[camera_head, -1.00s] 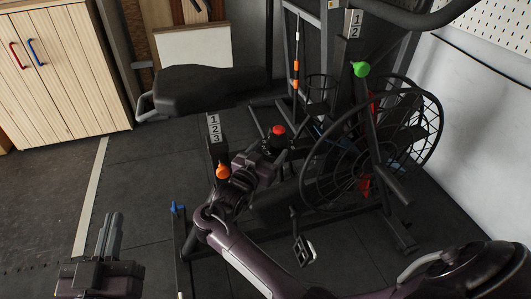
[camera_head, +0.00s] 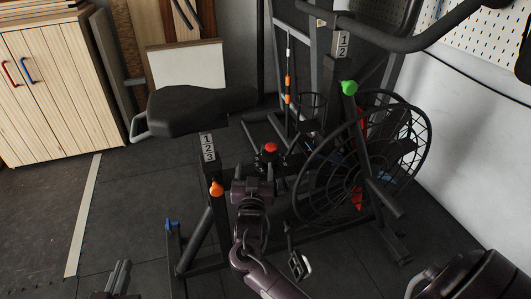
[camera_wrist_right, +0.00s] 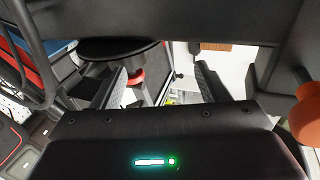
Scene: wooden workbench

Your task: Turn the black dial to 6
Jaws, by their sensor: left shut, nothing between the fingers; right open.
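A red-topped knob (camera_head: 270,147) sits on a dark mount on the exercise bike's frame. I cannot make out a dial face or any numbers around it, so I cannot tell whether it is the black dial. My right gripper (camera_head: 262,172) is just in front of it, pointing away from me. In the right wrist view the right gripper (camera_wrist_right: 160,84) is open and empty. A black round disc (camera_wrist_right: 118,47) with a red part (camera_wrist_right: 135,78) beneath it shows beyond its left finger. My left gripper (camera_head: 119,278) is shut and empty at the bottom left, partly cut off.
An orange knob (camera_head: 216,188) is close left of my right gripper; it also shows in the right wrist view (camera_wrist_right: 306,115). The seat (camera_head: 195,107), green knob (camera_head: 348,88), caged fan wheel (camera_head: 350,165) and pedal (camera_head: 299,265) surround it. The floor at left is open.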

